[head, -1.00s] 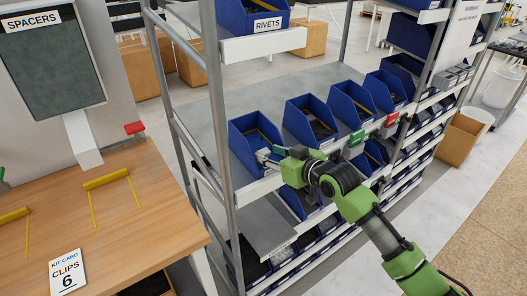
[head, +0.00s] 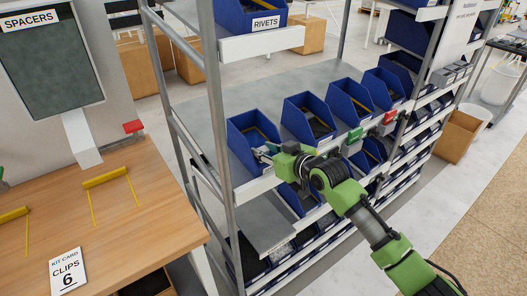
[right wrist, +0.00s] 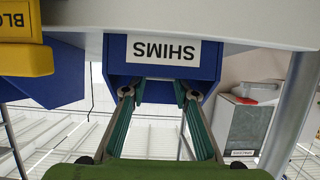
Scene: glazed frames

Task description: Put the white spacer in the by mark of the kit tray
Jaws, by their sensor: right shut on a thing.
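The white spacer and the kit tray are not seen in the head or right wrist view. My right gripper (head: 265,153) is at the front of the leftmost blue bin (head: 240,128) on the middle shelf. In the right wrist view its two fingers (right wrist: 158,94) are shut on the lower front of a blue bin (right wrist: 120,62) labelled SHIMS, which appears upside down. The exact contact at the fingertips is hard to see. My left gripper is not in view.
A wooden bench (head: 150,215) with yellow frames and a kit card (head: 67,270) reading CLIPS 6 stands at left. A sign reading SPACERS (head: 30,20) is above a dark panel. More blue bins fill the rack; a metal post (head: 218,130) stands close left of my gripper.

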